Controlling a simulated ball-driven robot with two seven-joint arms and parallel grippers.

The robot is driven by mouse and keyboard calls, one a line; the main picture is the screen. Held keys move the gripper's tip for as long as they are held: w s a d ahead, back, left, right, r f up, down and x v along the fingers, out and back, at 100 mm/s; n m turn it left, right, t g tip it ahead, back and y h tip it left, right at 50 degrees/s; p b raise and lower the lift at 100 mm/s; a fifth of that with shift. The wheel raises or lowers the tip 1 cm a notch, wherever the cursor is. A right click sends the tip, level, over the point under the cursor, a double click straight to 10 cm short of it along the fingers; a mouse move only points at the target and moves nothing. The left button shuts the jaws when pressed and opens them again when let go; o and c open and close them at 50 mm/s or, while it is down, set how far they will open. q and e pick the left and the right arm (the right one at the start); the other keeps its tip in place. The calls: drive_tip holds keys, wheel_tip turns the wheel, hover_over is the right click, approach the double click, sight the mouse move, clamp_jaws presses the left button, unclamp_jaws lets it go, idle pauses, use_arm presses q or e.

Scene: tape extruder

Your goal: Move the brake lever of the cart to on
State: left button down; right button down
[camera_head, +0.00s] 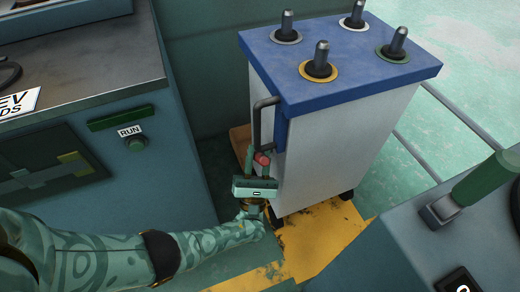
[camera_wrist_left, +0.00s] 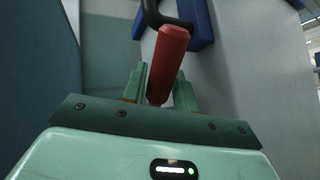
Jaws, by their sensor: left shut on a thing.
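The cart (camera_head: 335,140) is a pale grey box with a blue top, standing in the middle of the head view. Its brake lever has a red grip, which shows small at the cart's left side in the head view (camera_head: 262,159) and large in the left wrist view (camera_wrist_left: 167,62). My left gripper (camera_head: 258,165) is at the lever. In the left wrist view its two green fingers (camera_wrist_left: 160,85) are on either side of the red grip's lower end, shut on it. My right gripper is not in view.
A black handle (camera_head: 258,122) is on the cart's left side, above the lever. Several pegs in coloured rings stand on the blue top (camera_head: 345,72). A machine with a RUN button (camera_head: 136,143) is close on the left. A console with a green handle (camera_head: 485,180) is at right.

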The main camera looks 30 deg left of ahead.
use_arm(q)
drive_tip(key=shift+s+f+m+t, duration=0.1)
drive_tip(key=shift+f+m+t, duration=0.1)
drive_tip(key=shift+m+t, duration=0.15)
drive_tip(key=c, duration=1.1)
unclamp_jaws()
drive_tip(key=s+d+p, duration=0.1)
drive_tip(key=s, duration=0.3)
drive_tip(key=s+d+f, duration=0.1)
drive_tip(key=s+d, duration=0.1)
drive_tip(key=s, duration=0.3)
drive_tip(key=s+d+f+p, duration=0.1)
drive_tip(key=s, duration=0.3)
drive_tip(key=shift+s+d+f+p, duration=0.1)
drive_tip(key=shift+s+d+p, duration=0.1)
drive_tip(key=shift+d+p, duration=0.15)
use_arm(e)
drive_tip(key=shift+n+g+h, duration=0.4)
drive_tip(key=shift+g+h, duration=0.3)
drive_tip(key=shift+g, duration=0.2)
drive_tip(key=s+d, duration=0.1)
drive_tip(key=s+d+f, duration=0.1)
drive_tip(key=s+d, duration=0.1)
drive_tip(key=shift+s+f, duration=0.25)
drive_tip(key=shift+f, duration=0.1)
